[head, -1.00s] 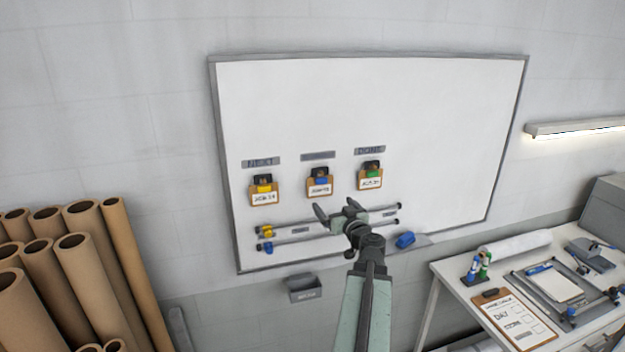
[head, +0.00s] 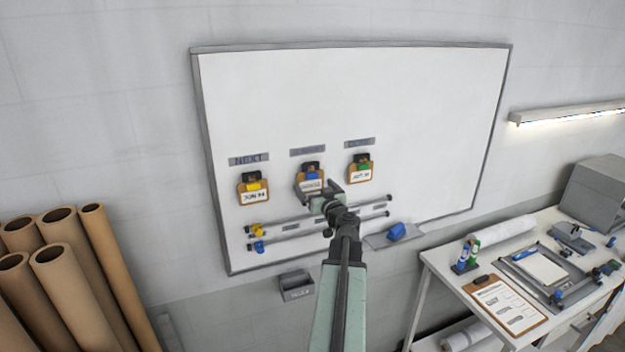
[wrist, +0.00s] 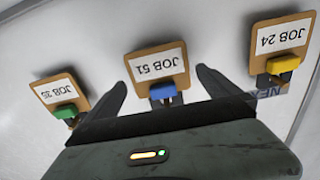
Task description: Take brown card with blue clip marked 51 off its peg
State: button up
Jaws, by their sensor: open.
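The brown card with a blue clip, marked JOB 51 (wrist: 156,66), hangs in the middle of three cards on the whiteboard. Its blue clip (wrist: 163,91) is toward the bottom of the wrist view, where the lettering is upside down. In the head view the card (head: 310,185) is partly covered at its lower edge by my gripper (head: 319,193). My gripper (wrist: 160,80) is open and empty, one finger on each side of the card in the wrist view. I cannot tell the remaining depth gap. The peg is not clearly seen.
A yellow-clipped card, JOB 24 (head: 253,193), hangs to the left, and a green-clipped card (head: 361,174) to the right. Two rails (head: 300,229) run below. A blue object (head: 397,231) sits on a ledge at lower right. Upper whiteboard (head: 350,95) is clear.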

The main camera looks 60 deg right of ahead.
aim_at(310, 181)
jog(key=x, duration=0.3)
jog(key=shift+w+d+f, duration=0.1)
jog(key=shift+f, duration=0.05)
jog(key=c, duration=1.1)
